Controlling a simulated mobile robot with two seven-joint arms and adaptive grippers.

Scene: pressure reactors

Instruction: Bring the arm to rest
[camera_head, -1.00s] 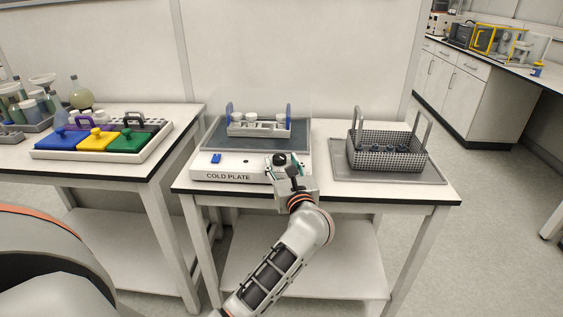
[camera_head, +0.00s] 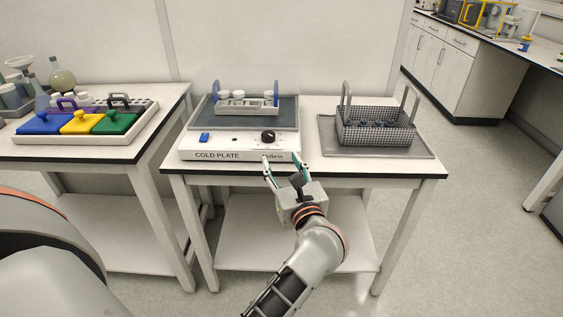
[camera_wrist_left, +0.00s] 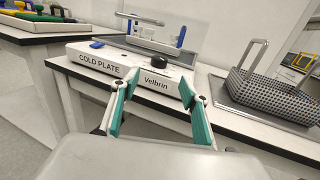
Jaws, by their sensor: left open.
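My left gripper (camera_head: 282,170) is open and empty at the front edge of the table, just in front of the cold plate (camera_head: 225,144). In the left wrist view its two green-padded fingers (camera_wrist_left: 158,112) stand apart with nothing between them. The cold plate also shows in the left wrist view (camera_wrist_left: 128,72), with a black knob (camera_head: 268,137) and a blue switch (camera_head: 204,137) on its front. A white rack with blue end handles (camera_head: 246,110) and white-capped vessels stands on its grey top. My right gripper is not in view.
A perforated metal basket (camera_head: 376,132) with two upright handles stands on a grey tray (camera_head: 335,146) to the right. On the left table a white tray (camera_head: 62,140) holds blue, yellow and green lidded blocks. Floor space (camera_head: 465,200) is open at the right.

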